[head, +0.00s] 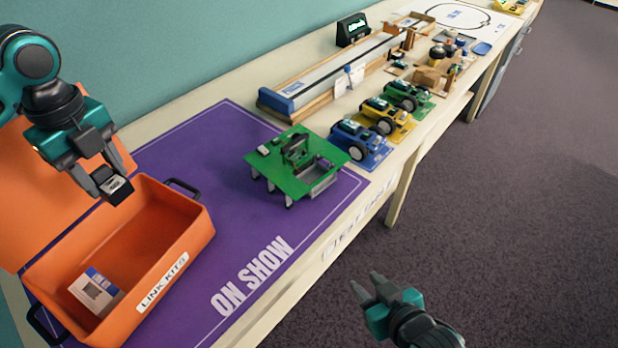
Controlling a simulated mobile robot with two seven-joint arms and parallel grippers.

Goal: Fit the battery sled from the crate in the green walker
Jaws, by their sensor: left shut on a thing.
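My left gripper (114,190) is shut on a small dark block with a pale top, which looks like the battery sled (117,185). It holds the sled in the air over the back part of the orange crate (184,244). The green walker (273,173), a flat green body on short grey legs, stands on the purple mat to the right of the crate. A dark mechanism and a grey-edged opening show on its top and near side. My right gripper (366,281) is open and empty, low in front of the table edge.
The crate's orange lid (35,200) stands open behind it, and a printed card (96,292) lies inside. Blue (362,145), yellow (388,120) and green (408,97) wheeled cars stand beyond the walker. The purple mat (205,150) is clear between crate and walker.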

